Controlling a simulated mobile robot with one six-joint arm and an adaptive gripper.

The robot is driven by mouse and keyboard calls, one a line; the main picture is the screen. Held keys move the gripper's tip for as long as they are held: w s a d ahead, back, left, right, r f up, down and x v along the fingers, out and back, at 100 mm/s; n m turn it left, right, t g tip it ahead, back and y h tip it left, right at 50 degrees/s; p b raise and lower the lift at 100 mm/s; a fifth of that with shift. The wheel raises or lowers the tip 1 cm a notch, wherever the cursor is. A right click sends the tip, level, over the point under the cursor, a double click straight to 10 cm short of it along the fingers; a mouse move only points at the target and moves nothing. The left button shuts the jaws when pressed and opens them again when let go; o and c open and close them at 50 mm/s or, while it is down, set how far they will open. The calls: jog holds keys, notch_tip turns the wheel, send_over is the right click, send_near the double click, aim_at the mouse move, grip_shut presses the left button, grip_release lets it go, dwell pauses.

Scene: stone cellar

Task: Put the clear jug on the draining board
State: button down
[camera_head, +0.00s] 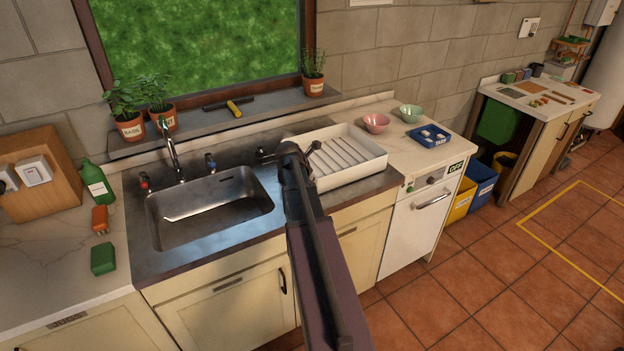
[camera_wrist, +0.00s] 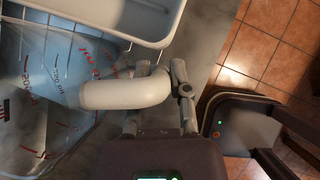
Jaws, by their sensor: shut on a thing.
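The clear jug (camera_wrist: 55,100) shows in the wrist view at left, see-through with red and dark measuring marks and a thick pale handle. My gripper (camera_wrist: 158,76) is shut on that handle, its fingers on either side. In the head view my own arm hides most of the gripper, and I cannot make out the jug there. The draining board (camera_head: 373,172) is a white slatted tray right of the sink, just beyond my arm's end. Its rim also shows in the wrist view (camera_wrist: 92,31), beside the jug. I cannot tell the jug's height above it.
The steel sink (camera_head: 210,205) lies left of my arm. Potted herbs (camera_head: 130,127) stand on the sill. The board's slats look empty.

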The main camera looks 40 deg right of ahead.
jog(key=shift+f, duration=0.2)
jog(key=c, duration=0.6)
grip_release()
jog(key=shift+r, duration=0.1)
jog(key=shift+r, duration=0.2)
jog(key=shift+p+v, duration=5.05)
jog(key=shift+v, duration=0.95)
jog(key=shift+f, duration=0.1)
jog(key=shift+a, duration=0.1)
